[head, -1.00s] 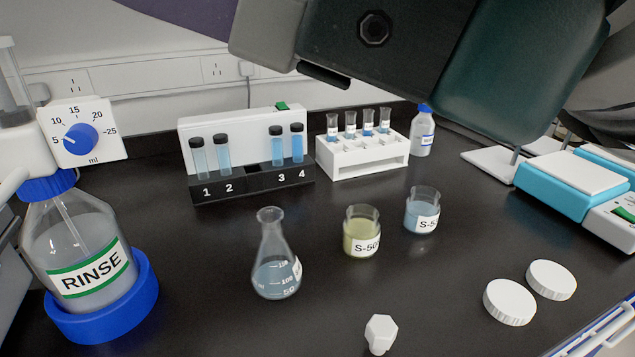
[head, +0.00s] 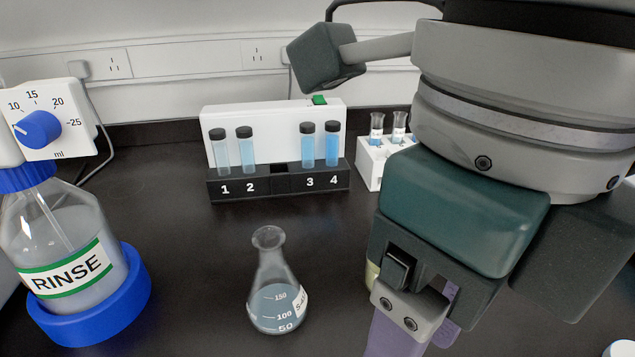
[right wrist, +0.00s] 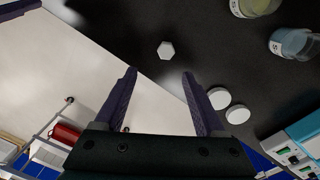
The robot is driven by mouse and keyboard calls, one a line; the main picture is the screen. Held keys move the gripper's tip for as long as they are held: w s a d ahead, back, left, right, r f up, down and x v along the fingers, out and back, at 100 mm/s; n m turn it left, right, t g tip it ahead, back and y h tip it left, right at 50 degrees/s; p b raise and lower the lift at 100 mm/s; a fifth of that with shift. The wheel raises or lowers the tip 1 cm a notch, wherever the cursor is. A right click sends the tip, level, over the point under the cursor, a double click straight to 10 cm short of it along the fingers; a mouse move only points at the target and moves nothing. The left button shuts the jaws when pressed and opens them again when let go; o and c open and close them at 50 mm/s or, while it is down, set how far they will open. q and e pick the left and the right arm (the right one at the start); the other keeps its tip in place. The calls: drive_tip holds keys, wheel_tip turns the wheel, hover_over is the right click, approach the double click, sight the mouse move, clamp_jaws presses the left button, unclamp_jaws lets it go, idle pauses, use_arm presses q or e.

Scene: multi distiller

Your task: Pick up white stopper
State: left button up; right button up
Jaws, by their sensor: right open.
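The white stopper (right wrist: 166,50) lies on the black bench in the right wrist view, a small pale hexagonal top seen from above. My right gripper (right wrist: 158,74) is open and empty. Its two purple fingers point toward the stopper, which appears just beyond the fingertips and roughly between them. In the head view, my right gripper (head: 412,325) reaches down at the lower right, with its fingertips cut off by the frame. The stopper does not show in the head view. My left gripper is not in view.
An Erlenmeyer flask (head: 274,290) stands left of my right gripper. A yellow beaker (right wrist: 255,6), a blue beaker (right wrist: 292,42) and two white lids (right wrist: 218,98) are nearby.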

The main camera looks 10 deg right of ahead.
drive_tip(key=shift+h, duration=0.3)
drive_tip(key=f, duration=0.4)
drive_tip(key=shift+w+d+f, duration=0.1)
drive_tip(key=shift+w+d, duration=0.1)
drive_tip(key=shift+d, duration=0.2)
drive_tip(key=f, duration=0.5)
drive_tip(key=shift+w+a+f, duration=0.1)
drive_tip(key=shift+a+f, duration=0.25)
drive_tip(key=shift+c, duration=0.4)
clamp_jaws()
